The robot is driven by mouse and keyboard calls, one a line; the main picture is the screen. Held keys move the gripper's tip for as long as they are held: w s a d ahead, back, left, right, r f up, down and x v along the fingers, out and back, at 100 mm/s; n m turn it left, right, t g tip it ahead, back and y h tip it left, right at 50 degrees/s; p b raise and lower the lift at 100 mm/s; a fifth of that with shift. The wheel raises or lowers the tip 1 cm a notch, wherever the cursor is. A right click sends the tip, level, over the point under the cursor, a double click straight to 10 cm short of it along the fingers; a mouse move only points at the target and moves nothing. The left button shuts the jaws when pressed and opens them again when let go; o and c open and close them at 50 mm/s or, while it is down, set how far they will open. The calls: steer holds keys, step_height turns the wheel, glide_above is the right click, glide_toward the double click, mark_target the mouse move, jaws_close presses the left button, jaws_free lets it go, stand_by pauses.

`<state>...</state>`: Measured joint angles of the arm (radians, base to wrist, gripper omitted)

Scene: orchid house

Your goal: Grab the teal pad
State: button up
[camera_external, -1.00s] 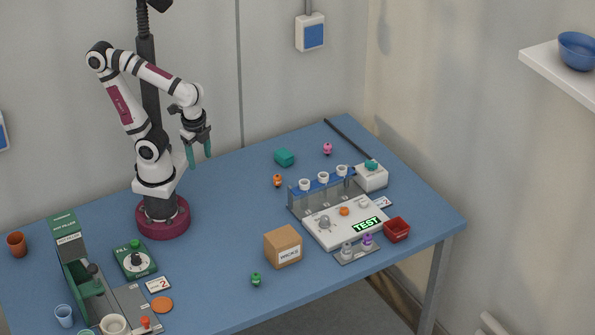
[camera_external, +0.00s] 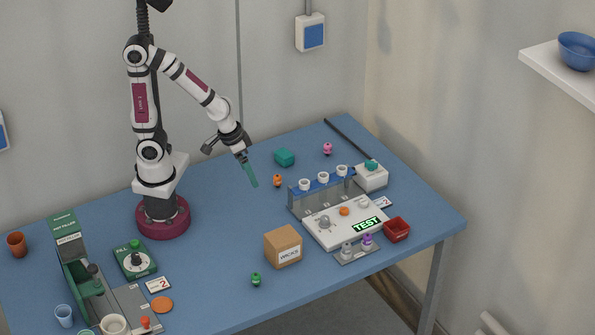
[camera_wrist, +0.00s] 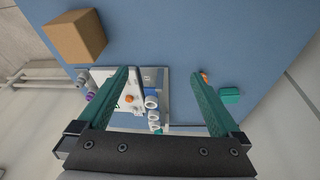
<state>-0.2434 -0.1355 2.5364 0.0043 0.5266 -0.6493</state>
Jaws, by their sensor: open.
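A small teal block (camera_external: 284,157), which looks like the teal pad, lies on the blue table behind the test rack. In the wrist view the teal block (camera_wrist: 230,95) shows at the right, just outside the right finger. A second teal piece (camera_external: 371,165) sits on top of a white box at the rack's far end. My gripper (camera_external: 252,180) is open and empty above the table, to the left of and nearer than the block. In the wrist view my gripper (camera_wrist: 162,79) has its teal fingers spread wide, with nothing between them at their height.
An orange figure (camera_external: 277,180) stands near the block and a pink one (camera_external: 327,148) behind it. The test rack (camera_external: 345,222) and cardboard box (camera_external: 283,246) stand to the right and front. A red bin (camera_external: 397,229) is near the right edge.

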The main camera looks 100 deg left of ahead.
mark_target(280, 154)
steer(key=w+a+f+n+t+y, duration=0.1)
steer(key=w+a+f+n+t, duration=0.2)
steer(key=w+a+f+n, duration=0.55)
steer(key=s+a+f+n+t+y, duration=0.1)
steer(key=a+n, duration=0.3)
steer(key=n, duration=0.3)
steer(key=s+a+f+n+t+y, duration=0.1)
steer(key=a+n+y, duration=0.1)
steer(key=a+n, duration=0.2)
steer(key=s+a+f+n+t+y, duration=0.1)
steer(key=a+n, duration=0.3)
steer(key=n, duration=0.7)
steer(key=shift+s+a+f+y, duration=0.2)
steer(key=shift+s+a+y, duration=0.2)
steer(key=shift+s+y, duration=0.25)
steer(key=s+a+n+y, duration=0.1)
steer(key=n, duration=0.1)
steer(key=s+a+f+n+y, duration=0.1)
steer(key=s+n, duration=0.1)
steer(key=n, duration=0.1)
steer(key=s+a+n+y, duration=0.1)
steer(key=s+n, duration=0.1)
steer(key=n, duration=0.1)
steer(key=shift+s+a+f+g, duration=0.15)
steer(key=shift+a+f+g, duration=0.2)
steer(key=shift+g, duration=0.05)
steer(key=shift+n, duration=0.35)
steer(key=x, duration=0.7)
steer(key=shift+a, duration=0.3)
steer(key=c, duration=1.3)
